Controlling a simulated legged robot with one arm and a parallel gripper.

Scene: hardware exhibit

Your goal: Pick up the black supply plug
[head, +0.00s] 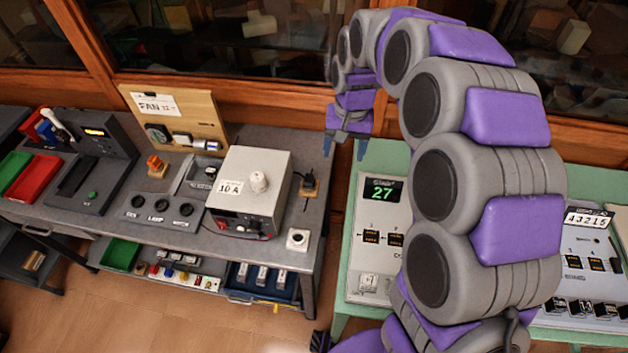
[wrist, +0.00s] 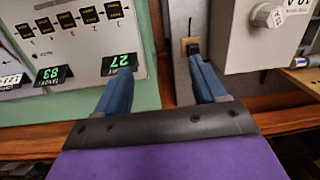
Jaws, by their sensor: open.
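The black supply plug (head: 308,178) sits on a small wooden block (head: 309,191) at the right end of the grey bench, beside the white power box. In the wrist view the plug (wrist: 192,48) shows small on its wooden block, just beyond the tip of the right-hand finger. My gripper (head: 345,148) is open and empty, up and to the right of the plug in the head view. Its two blue fingers (wrist: 160,65) are spread wide in the wrist view, and the plug is apart from them. How far the fingers are above it I cannot tell.
The white power box (head: 252,193) marked 10 A stands close left of the plug. A green table (head: 345,215) with a panel reading 27 is to the right, across a narrow gap. A wooden wall with glass windows runs behind.

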